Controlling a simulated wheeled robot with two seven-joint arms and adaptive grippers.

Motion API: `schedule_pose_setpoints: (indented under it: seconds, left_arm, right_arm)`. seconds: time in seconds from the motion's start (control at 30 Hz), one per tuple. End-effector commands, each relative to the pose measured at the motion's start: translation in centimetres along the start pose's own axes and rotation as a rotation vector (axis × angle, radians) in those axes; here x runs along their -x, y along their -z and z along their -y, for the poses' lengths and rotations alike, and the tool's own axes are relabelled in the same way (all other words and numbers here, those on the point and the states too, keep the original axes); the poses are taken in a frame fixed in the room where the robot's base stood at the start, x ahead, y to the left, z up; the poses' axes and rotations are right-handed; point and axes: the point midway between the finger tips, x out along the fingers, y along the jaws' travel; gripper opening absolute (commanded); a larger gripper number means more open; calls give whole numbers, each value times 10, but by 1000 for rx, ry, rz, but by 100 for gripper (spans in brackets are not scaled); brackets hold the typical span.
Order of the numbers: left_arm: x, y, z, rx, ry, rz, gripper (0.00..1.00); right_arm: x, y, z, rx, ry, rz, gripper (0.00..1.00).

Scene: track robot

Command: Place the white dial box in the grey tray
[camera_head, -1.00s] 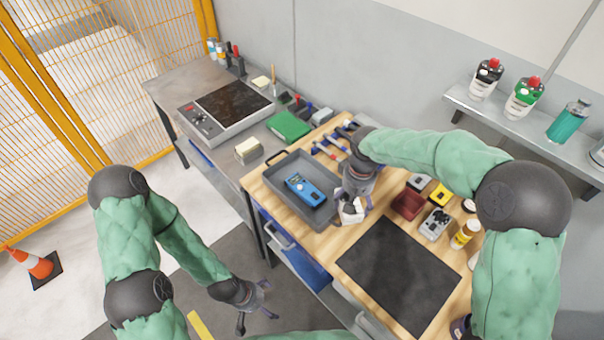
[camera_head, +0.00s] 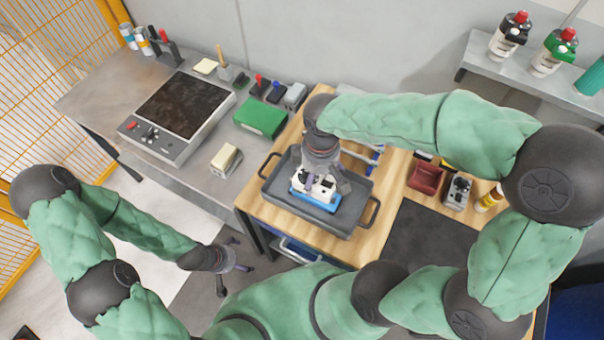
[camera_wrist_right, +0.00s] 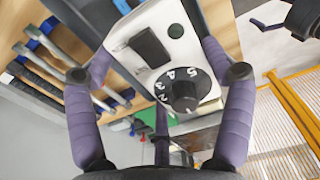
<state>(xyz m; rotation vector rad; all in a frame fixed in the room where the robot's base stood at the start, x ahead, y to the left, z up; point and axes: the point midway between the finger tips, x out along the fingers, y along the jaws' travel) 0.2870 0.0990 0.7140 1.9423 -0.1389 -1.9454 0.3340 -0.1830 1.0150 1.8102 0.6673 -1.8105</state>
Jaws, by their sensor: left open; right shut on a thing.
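The white dial box (camera_head: 316,186) is held in my right gripper (camera_head: 322,184), over the grey tray (camera_head: 350,214). In the right wrist view the box (camera_wrist_right: 150,62) shows a black dial with numbers, a black switch and a small green button, between the purple fingers of the right gripper (camera_wrist_right: 160,85). The blue device (camera_head: 318,203) lies in the tray, partly hidden below the box. I cannot tell whether the box touches it. My left gripper (camera_head: 233,270) is open and empty, low to the left of the wooden bench, away from the tray.
The wooden bench (camera_head: 385,227) also bears a dark mat (camera_head: 430,240), a red bin (camera_head: 425,178), a grey device (camera_head: 457,191) and a yellow bottle (camera_head: 490,198). A metal table (camera_head: 95,95) with a hot plate (camera_head: 165,148) and green box (camera_head: 262,117) stands left. A shelf (camera_head: 490,62) is on the wall.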

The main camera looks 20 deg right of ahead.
Motion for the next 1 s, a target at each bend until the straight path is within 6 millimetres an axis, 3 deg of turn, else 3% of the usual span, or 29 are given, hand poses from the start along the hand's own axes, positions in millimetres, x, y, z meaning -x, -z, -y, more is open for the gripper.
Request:
schedule_pose_setpoints:
  seconds: [0.43, 0.6, 1.0]
  left_arm:
    - [-21, 0, 7, 0, 0, 1, 100]
    - [-30, 1, 11, 0, 0, 1, 100]
    - [-37, 1, 13, 0, 0, 0, 100]
  right_arm:
    - [-41, 64, -56, -1, 1, 1, 40]
    - [-70, 81, -72, -1, 2, 2, 40]
    - [-95, 98, -87, -2, 0, 0, 40]
